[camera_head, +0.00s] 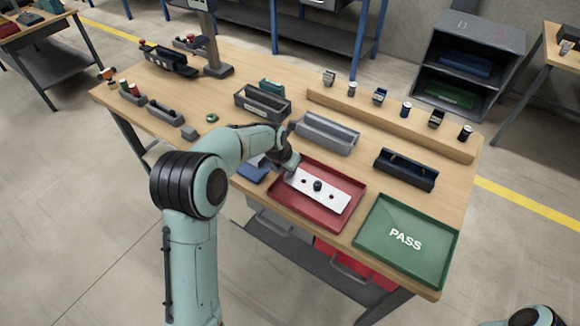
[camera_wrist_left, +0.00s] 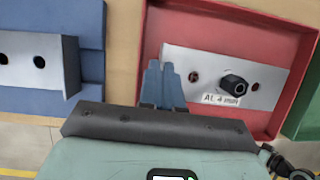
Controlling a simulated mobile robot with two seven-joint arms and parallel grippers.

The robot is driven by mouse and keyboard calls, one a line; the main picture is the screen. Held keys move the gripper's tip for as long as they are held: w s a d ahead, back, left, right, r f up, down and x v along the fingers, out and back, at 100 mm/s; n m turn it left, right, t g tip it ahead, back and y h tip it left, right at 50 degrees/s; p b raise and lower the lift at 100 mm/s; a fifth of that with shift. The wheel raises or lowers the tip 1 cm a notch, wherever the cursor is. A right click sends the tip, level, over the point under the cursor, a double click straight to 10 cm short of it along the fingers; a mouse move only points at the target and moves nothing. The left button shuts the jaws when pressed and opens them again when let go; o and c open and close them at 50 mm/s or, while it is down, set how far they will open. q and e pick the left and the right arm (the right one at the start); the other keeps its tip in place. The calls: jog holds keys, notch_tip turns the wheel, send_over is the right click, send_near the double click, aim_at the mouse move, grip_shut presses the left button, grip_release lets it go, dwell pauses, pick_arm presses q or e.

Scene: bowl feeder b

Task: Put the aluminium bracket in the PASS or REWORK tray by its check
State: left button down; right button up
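The aluminium bracket, a pale plate (camera_head: 333,198) with holes and a dark bolt-like part in its middle, lies in the red tray (camera_head: 353,207). In the left wrist view the bracket (camera_wrist_left: 205,68) carries a label reading "AL 4 mm". The green tray (camera_head: 378,253) marked PASS is empty, to the right of the red tray. No lettering shows on the red tray. My left gripper (camera_head: 291,168) is at the bracket's left end; its fingertips (camera_wrist_left: 164,68) are close together and overlap that end in the picture. I see nothing between them. My right gripper is out of view.
A blue tray (camera_wrist_left: 90,25) holding a grey holed piece (camera_wrist_left: 30,62) lies left of the red tray. Behind stand a grey channel-shaped block (camera_head: 325,135), a dark holder (camera_head: 404,172) and a wooden ledge (camera_head: 390,122) bearing several small parts. Clear tabletop lies between them.

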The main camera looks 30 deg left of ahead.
pick_arm(q)
jog(key=shift+s+f, duration=0.1)
jog(key=shift+f, duration=0.5)
jog(key=c, duration=1.6)
grip_release()
jog(key=shift+r, duration=0.5)
jog(key=v, duration=1.2)
jog(key=shift+r, duration=0.15)
